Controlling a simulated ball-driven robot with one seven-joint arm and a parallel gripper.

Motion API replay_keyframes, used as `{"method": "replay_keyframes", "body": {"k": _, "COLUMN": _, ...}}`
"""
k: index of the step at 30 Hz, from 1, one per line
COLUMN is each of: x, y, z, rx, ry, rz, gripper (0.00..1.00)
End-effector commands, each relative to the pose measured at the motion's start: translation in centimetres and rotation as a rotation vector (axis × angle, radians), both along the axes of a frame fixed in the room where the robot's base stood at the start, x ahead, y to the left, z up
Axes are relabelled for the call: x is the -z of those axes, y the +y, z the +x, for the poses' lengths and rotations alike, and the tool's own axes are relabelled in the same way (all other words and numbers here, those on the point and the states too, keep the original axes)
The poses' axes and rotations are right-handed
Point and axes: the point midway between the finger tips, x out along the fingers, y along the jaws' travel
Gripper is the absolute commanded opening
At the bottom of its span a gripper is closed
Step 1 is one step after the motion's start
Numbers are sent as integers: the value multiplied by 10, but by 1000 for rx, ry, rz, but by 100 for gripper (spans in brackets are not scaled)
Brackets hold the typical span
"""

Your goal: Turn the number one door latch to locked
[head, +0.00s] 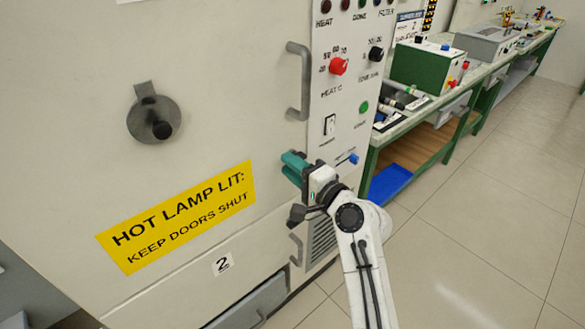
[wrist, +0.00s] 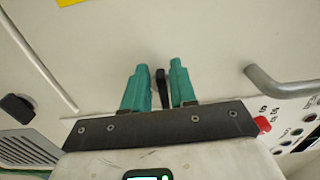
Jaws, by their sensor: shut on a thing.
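My gripper (head: 291,165) has teal fingers and is at the right edge of the cabinet's large upper door (head: 70,130), below its upper grey handle (head: 300,80). In the wrist view my gripper (wrist: 161,85) has a narrow dark latch lever (wrist: 162,90) between its fingers and is shut on it. The lever points roughly along the fingers there. The gripper hides it in the head view. No number shows beside this latch, and its locked or unlocked marks are not visible.
A yellow warning sign (head: 180,215) and a round cover with a black knob (head: 153,120) are on the upper door. A plate marked 2 (head: 222,264) is on the lower door. A red dial (head: 338,66) is on the control panel. The floor at right is clear.

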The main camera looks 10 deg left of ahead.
Motion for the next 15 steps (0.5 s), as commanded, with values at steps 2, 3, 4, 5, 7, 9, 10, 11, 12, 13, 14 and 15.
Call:
{"method": "replay_keyframes", "body": {"k": 2, "x": 2, "y": -1, "z": 0, "rx": 1, "ry": 3, "rz": -2, "gripper": 0}}
{"method": "replay_keyframes", "body": {"k": 3, "x": 2, "y": -1, "z": 0, "rx": 1, "ry": 3, "rz": -3, "gripper": 0}}
{"method": "replay_keyframes", "body": {"k": 4, "x": 2, "y": -1, "z": 0, "rx": 1, "ry": 3, "rz": -3, "gripper": 0}}
{"method": "replay_keyframes", "body": {"k": 5, "x": 2, "y": -1, "z": 0, "rx": 1, "ry": 3, "rz": -3, "gripper": 0}}
{"method": "replay_keyframes", "body": {"k": 7, "x": 2, "y": -1, "z": 0, "rx": 1, "ry": 3, "rz": -3, "gripper": 0}}
{"method": "replay_keyframes", "body": {"k": 9, "x": 2, "y": -1, "z": 0, "rx": 1, "ry": 3, "rz": -2, "gripper": 32}}
{"method": "replay_keyframes", "body": {"k": 10, "x": 2, "y": -1, "z": 0, "rx": 1, "ry": 3, "rz": -2, "gripper": 35}}
{"method": "replay_keyframes", "body": {"k": 11, "x": 2, "y": -1, "z": 0, "rx": 1, "ry": 3, "rz": -2, "gripper": 37}}
{"method": "replay_keyframes", "body": {"k": 12, "x": 1, "y": -1, "z": 0, "rx": 1, "ry": 3, "rz": -2, "gripper": 37}}
{"method": "replay_keyframes", "body": {"k": 13, "x": 1, "y": -1, "z": 0, "rx": 1, "ry": 2, "rz": -1, "gripper": 37}}
{"method": "replay_keyframes", "body": {"k": 14, "x": 1, "y": -1, "z": 0, "rx": 1, "ry": 2, "rz": -1, "gripper": 37}}
{"method": "replay_keyframes", "body": {"k": 15, "x": 1, "y": -1, "z": 0, "rx": 1, "ry": 2, "rz": -1, "gripper": 37}}
